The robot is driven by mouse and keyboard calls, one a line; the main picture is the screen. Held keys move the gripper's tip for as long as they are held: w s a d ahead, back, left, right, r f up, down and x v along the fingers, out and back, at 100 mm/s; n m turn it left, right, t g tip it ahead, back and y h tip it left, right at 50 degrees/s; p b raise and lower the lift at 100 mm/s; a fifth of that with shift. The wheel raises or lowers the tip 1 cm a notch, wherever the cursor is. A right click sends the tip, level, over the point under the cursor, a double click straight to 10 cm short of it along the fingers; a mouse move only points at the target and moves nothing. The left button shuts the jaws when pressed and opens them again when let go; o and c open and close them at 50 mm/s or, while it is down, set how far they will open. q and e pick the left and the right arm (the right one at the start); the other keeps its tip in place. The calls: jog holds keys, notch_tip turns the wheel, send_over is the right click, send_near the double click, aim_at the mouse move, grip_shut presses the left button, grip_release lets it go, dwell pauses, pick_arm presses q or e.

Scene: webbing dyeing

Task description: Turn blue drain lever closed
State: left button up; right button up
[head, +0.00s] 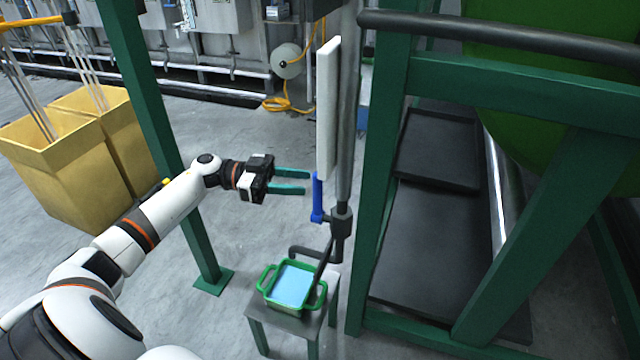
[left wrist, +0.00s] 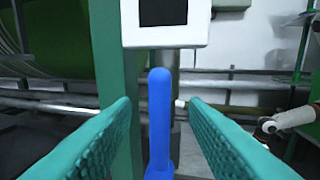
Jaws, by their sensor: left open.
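The blue drain lever (head: 317,196) stands upright on a valve at the lower end of a grey vertical pipe (head: 347,110). In the left wrist view the blue lever (left wrist: 160,120) stands between my two green fingers, farther out from the camera. My left gripper (head: 307,181) is open and empty, just left of the lever in the head view, with a small gap to it. The left gripper's fingers also show in the left wrist view (left wrist: 160,125), one on each side of the lever. My right gripper is in neither view.
A green tray (head: 294,285) with light blue contents sits on a small stool (head: 264,318) below the valve. A white panel (head: 327,108) hangs just above the lever. A green frame (head: 385,200) stands right; a green post (head: 150,110) and yellow bins (head: 75,140) stand left.

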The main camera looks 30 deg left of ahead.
aim_at(318, 184)
pick_arm(q)
jog(key=x, duration=0.5)
grip_shut()
